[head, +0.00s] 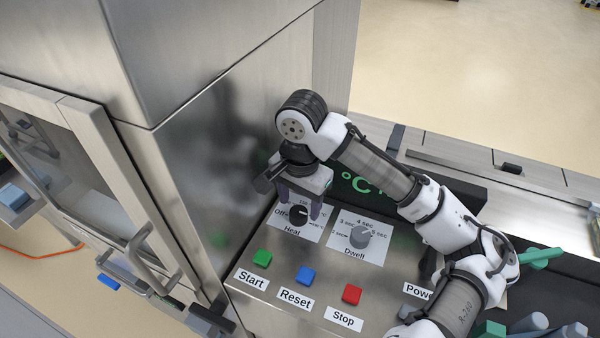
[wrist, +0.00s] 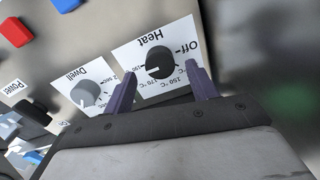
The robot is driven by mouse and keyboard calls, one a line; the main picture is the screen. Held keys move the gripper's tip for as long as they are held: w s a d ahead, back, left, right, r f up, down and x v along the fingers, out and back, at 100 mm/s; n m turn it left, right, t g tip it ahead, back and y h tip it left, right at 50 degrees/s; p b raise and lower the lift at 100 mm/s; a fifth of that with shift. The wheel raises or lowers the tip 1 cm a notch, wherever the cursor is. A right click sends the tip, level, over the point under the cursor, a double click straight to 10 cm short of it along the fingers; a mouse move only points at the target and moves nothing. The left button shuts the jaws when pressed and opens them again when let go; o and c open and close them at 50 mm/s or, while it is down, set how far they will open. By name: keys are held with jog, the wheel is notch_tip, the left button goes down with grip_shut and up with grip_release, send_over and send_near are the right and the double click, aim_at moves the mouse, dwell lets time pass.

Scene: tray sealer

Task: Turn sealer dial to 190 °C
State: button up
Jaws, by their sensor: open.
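The black Heat dial (head: 298,214) sits on a white label on the sealer's control panel, and it also shows in the wrist view (wrist: 160,63). Its scale runs from Off through 150 and 170 to 190 °C. A small pale mark shows on the knob's left side in the wrist view; I cannot tell surely which setting it marks. My gripper (head: 300,203) is open above the dial. In the wrist view its purple fingertips (wrist: 160,72) stand on either side of the knob, with gaps showing. In the head view my gripper partly hides the label.
The grey Dwell dial (head: 360,236) is close on the right. Start (head: 262,258), Reset (head: 305,275) and Stop (head: 352,294) buttons lie in front. A dark display (head: 375,190) with green °C stands behind. A tall steel cabinet wall (head: 215,150) rises close on the left.

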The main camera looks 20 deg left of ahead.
aim_at(300, 212)
notch_tip(300, 212, up, 12)
jog(key=shift+f+b, duration=0.25)
jog(key=shift+b, duration=0.2)
jog(key=shift+s+d, duration=0.1)
